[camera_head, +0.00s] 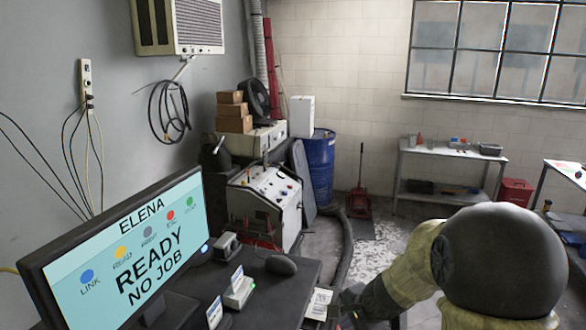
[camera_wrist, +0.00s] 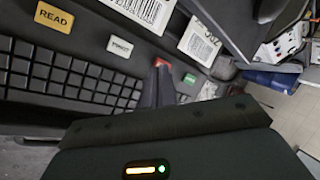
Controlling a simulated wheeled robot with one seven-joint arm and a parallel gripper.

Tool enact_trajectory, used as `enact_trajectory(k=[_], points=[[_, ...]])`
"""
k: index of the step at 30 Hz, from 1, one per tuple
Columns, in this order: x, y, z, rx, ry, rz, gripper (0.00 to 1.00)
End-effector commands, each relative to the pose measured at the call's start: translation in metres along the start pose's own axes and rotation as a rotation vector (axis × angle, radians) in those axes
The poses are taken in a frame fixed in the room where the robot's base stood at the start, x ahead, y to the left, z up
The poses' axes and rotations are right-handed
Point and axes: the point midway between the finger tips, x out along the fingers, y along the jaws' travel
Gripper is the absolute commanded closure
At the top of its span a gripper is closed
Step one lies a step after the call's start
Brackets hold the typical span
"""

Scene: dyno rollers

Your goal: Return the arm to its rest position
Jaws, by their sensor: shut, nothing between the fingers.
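My arm (camera_head: 415,265) shows at the lower right of the head view, with a large dark rounded joint (camera_head: 500,258) and pale olive links. Its far end runs down toward the desk's right edge, and the fingers cannot be made out there. In the wrist view my gripper (camera_wrist: 158,78) is shut and empty.
A monitor (camera_head: 125,255) reading "READY NO JOB" stands on the desk (camera_head: 285,295) at left. A yellow READ key (camera_wrist: 54,16) and a green key (camera_wrist: 190,79) flank the fingers. Behind are a white machine (camera_head: 265,205), a blue drum (camera_head: 319,165) and a workbench (camera_head: 450,152). Some floor is clear.

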Motion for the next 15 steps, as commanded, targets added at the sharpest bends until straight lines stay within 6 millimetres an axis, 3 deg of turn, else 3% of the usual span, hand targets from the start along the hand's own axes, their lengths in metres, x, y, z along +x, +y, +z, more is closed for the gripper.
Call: enact_trajectory(k=[6,15], points=[[-0.022,0.042,0.024,-0.331,-0.001,0.116,1.00],[-0.052,0.098,0.043,-0.787,-0.008,0.266,1.00]])
